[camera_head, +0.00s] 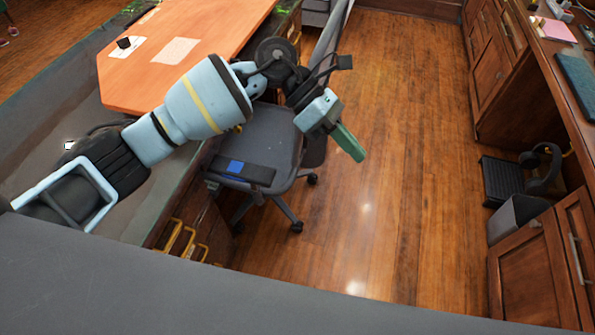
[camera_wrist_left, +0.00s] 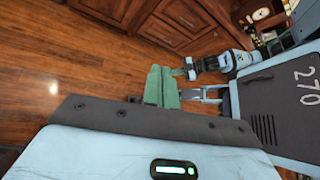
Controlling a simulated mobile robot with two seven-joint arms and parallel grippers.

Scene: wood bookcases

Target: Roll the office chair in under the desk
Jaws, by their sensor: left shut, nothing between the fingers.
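The dark grey office chair (camera_head: 262,135) stands at the left side of the aisle, right beside the desk (camera_head: 222,35) with its orange-brown top. Its backrest (camera_head: 328,50) is on the right side, partly hidden by my left arm. Its wheeled base shows below the seat. The green fingers also show in the left wrist view (camera_wrist_left: 160,86). My right arm (camera_wrist_left: 222,63) seems to show there, its fingers unclear.
Wooden cabinets (camera_head: 535,262) line the right side, with a dark bin (camera_head: 517,215) and a black object (camera_head: 503,180) on the floor beside them. A grey-topped counter with yellow-handled drawers (camera_head: 182,238) is at left. The wood floor (camera_head: 400,130) between is clear.

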